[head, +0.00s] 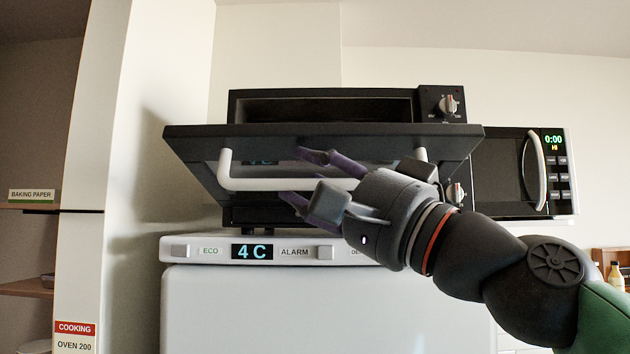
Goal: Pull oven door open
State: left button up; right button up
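The black oven (320,92) stands on top of a white fridge. Its door (190,150) is hinged low and tilted partly open, with its top edge leaning out towards me and the dark cavity showing above it. A white bar handle (250,184) runs across the door's front. My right gripper (300,179) comes in from the right at the handle. Its purple fingers are apart, one above the bar and one below it, with a gap around the bar; whether either touches it I cannot tell. My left gripper is not in view.
The white fridge (320,310) below has a panel reading 4 C. A microwave (500,175) stands right of the oven, close to the door's right end. A cream wall panel (110,150) and shelves are at the left.

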jog(key=shift+s+d, duration=0.1)
jog(key=v, duration=1.2)
